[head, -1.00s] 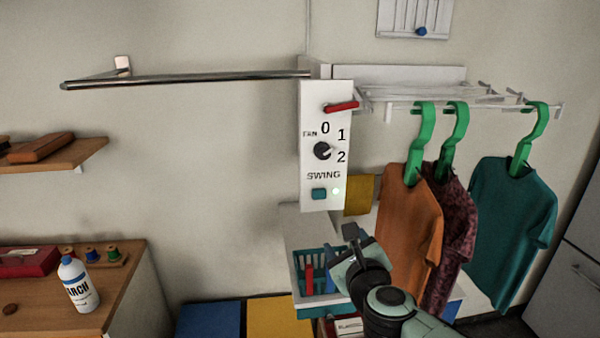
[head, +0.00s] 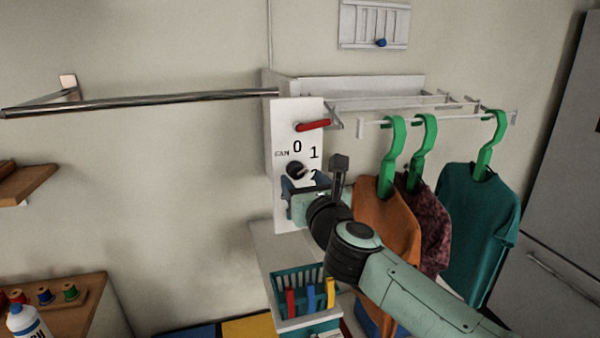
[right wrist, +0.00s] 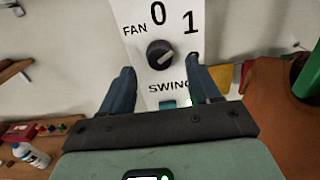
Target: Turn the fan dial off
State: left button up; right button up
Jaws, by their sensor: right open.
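The fan dial (head: 296,169) is a round dark knob on a white control panel (head: 284,120), labelled FAN with 0, 1 and 2 around it. It also shows in the right wrist view (right wrist: 159,53), with a pale mark on its face; I cannot tell surely which number the mark points to. My right gripper (head: 305,184) is in front of the panel, just below the dial. In the right wrist view my right gripper (right wrist: 162,75) is open, its dark blue fingers apart on either side of the panel's lower part. The dial lies just beyond the fingertips, between them and apart from both. My left gripper is out of view.
A red lever (head: 313,125) sits above the dial, and a SWING button (right wrist: 168,104) below it. Shirts on green hangers, the nearest orange (head: 387,225), hang close right of my arm. A metal rail (head: 150,101) extends left. A teal basket (head: 285,283) stands below.

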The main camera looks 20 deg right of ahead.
aim_at(296, 171)
jog(key=shift+w, duration=1.45)
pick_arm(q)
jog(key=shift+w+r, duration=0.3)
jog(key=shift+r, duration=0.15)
pick_arm(e)
jog(key=c, duration=1)
jog(key=shift+c, duration=0.2)
pick_arm(q)
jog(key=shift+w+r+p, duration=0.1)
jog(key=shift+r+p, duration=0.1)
jog(key=shift+p, duration=0.2)
pick_arm(e)
jog(key=shift+n, duration=0.4)
jog(key=n+p, duration=0.1)
jog(key=n, duration=0.3)
jog(key=shift+r+n, duration=0.15)
jog(key=shift+n, duration=0.15)
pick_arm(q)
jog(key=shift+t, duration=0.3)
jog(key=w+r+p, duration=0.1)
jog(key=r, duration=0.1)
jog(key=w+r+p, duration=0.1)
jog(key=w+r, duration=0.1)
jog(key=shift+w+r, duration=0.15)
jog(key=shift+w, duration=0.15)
pick_arm(e)
jog(key=n, duration=0.6)
jog(key=shift+d, duration=0.1)
jog(key=shift+n, duration=0.4)
